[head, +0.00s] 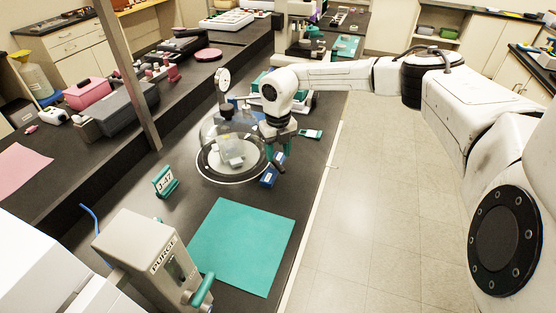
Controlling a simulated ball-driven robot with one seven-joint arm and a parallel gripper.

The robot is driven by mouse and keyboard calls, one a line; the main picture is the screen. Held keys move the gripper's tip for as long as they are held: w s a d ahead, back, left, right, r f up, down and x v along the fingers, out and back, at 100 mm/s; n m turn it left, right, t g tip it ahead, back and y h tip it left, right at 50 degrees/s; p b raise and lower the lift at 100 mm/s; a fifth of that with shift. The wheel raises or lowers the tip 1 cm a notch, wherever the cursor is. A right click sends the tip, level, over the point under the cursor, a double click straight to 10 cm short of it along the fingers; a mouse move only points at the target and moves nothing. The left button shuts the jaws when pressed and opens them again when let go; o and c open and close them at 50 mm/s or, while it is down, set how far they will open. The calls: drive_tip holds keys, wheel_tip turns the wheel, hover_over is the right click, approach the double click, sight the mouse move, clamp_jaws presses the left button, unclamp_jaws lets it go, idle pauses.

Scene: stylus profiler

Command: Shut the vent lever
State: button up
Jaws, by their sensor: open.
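A clear glass dome (221,135) on a round base (232,178) with a pale rim stands on the dark bench, with a round white gauge (223,78) above it. My gripper (279,160) reaches down at the dome's right side, its fingers apart and close to the base. I cannot make out a vent lever for certain; my gripper covers that side of the dome. A grey box marked PURGE (150,255) with a teal handle (203,290) stands nearer, well away from my gripper.
A teal mat (243,246) lies clear on the bench in front of the dome. A teal sign stand (165,181) is left of it. A grey post (130,75) rises by the back shelf. A small teal-edged device (310,133) lies right of my gripper, near the bench edge.

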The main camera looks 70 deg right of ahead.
sight(278, 163)
wheel_tip(278, 163, up, 7)
drive_tip(key=b, duration=0.1)
